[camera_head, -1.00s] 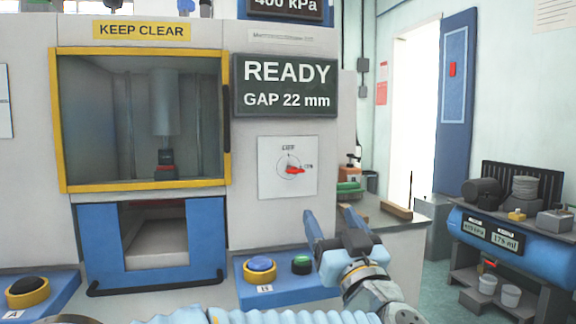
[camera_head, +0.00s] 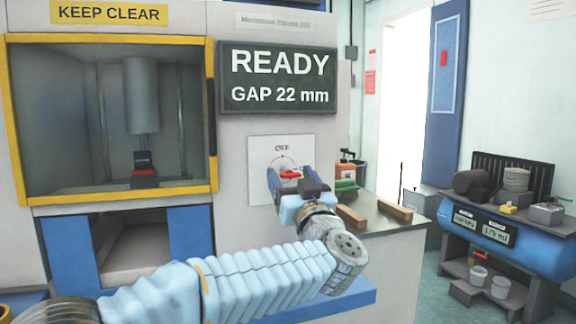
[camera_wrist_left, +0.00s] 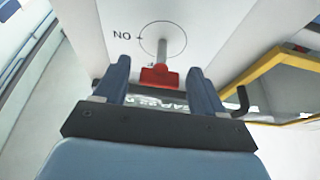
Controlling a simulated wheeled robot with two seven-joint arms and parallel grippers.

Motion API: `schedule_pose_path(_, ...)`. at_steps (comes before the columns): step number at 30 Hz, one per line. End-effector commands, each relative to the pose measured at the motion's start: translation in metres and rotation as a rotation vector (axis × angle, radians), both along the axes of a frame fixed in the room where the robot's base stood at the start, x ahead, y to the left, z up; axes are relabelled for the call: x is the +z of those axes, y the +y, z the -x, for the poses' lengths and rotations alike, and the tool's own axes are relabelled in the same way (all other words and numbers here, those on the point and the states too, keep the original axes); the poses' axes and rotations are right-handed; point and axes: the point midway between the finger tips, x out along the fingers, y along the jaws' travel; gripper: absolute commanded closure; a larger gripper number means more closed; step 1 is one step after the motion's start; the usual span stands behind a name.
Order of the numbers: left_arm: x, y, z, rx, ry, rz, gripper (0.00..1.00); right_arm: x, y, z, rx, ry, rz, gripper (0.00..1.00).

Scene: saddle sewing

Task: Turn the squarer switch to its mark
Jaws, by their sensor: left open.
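The squarer switch is a red-tipped knob (camera_head: 290,174) on a white plate (camera_head: 262,152) marked OFF at the top, on the machine front under the READY screen. My left gripper (camera_head: 289,176) is open in front of the plate, its two blue fingers either side of the red tip in the head view. In the left wrist view the red handle (camera_wrist_left: 160,77) on its grey stem lies between the open fingers (camera_wrist_left: 160,85), with clear gaps on both sides. A printed circle and the word ON show beside the stem there. My right gripper is out of view.
The machine's yellow-framed window (camera_head: 212,120) is left of the switch. The READY screen (camera_head: 278,78) reads GAP 22 mm above it. A counter (camera_head: 385,222) with wooden blocks stands to the right, and a blue tank (camera_head: 530,250) farther right.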

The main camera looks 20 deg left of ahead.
Motion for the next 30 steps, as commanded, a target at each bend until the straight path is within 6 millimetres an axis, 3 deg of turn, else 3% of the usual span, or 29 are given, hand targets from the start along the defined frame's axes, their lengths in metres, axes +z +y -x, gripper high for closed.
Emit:
schedule_pose_path(6,0.01,0.012,-0.018,0.0,-0.001,-0.001,0.3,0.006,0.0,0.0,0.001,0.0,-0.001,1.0)
schedule_pose_path(16,0.01,0.014,-0.021,0.0,-0.001,0.0,0.31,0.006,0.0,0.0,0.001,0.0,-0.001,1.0)
schedule_pose_path(27,0.01,0.014,-0.02,0.0,-0.001,0.001,0.86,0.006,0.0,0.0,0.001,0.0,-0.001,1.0)
schedule_pose_path(30,0.01,0.014,-0.02,0.0,-0.002,0.003,0.86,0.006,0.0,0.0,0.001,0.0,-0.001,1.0)
